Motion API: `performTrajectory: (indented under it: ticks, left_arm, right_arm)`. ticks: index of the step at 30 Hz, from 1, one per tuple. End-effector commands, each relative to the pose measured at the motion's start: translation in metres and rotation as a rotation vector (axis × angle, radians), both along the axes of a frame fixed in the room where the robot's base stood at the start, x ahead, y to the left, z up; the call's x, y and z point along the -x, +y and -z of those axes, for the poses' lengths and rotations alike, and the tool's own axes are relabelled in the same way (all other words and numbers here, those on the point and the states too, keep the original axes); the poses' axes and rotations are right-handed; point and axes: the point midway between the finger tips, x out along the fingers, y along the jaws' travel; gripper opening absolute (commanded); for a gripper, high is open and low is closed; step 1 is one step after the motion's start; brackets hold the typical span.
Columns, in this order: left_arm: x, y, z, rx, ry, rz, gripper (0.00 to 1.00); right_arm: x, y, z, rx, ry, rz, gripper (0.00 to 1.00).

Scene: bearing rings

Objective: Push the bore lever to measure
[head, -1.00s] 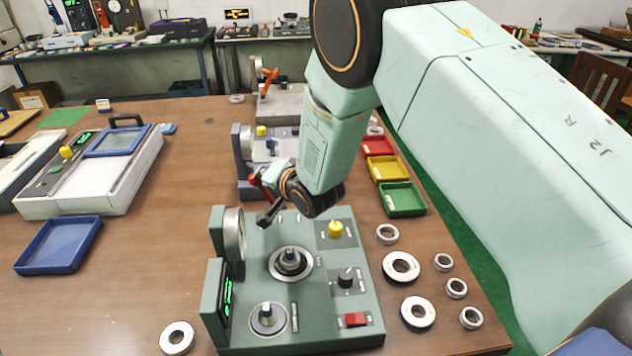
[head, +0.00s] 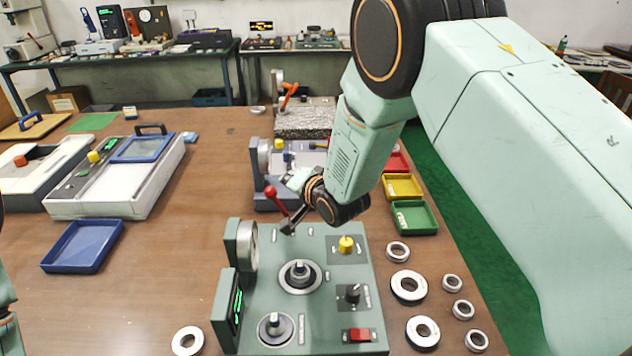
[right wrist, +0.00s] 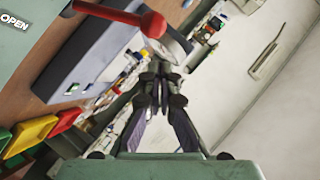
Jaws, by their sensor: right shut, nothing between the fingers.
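The green bore gauge station (head: 325,262) stands on the wooden table, with a dial and a green-lit display on its left side and two round posts on its deck. Its red-knobbed lever (head: 271,190) rises at the back edge, leaning left. My right gripper (head: 288,228) is shut and empty, pointing down-left close beside the lever's lower rod; I cannot tell if they touch. In the right wrist view the shut fingers (right wrist: 160,90) lie below the red knob (right wrist: 153,25), apart from it in the picture. My left gripper is out of view.
Several steel rings (head: 408,287) lie right of the station, and another ring (head: 187,341) lies to its left. Red, yellow and green trays (head: 415,217) line the right edge. A second gauge (head: 268,187) stands behind. A blue tray (head: 82,246) sits left; table between is clear.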

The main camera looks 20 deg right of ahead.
Motion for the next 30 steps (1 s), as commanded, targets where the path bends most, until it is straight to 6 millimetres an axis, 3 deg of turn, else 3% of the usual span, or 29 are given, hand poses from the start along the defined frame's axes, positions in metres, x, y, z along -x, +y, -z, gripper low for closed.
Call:
performTrajectory:
  ticks: [2, 19, 30]
  left_arm:
    - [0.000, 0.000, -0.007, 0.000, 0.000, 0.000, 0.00]
    - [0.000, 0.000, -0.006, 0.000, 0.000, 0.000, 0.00]
    - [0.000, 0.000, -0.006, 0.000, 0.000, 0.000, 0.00]
  right_arm:
    - [0.000, -0.002, -0.008, 0.000, 0.000, 0.002, 0.00]
    - [0.072, -0.014, -0.040, 0.000, 0.001, 0.002, 0.00]
    - [0.087, -0.017, -0.046, 0.000, 0.001, 0.001, 0.00]
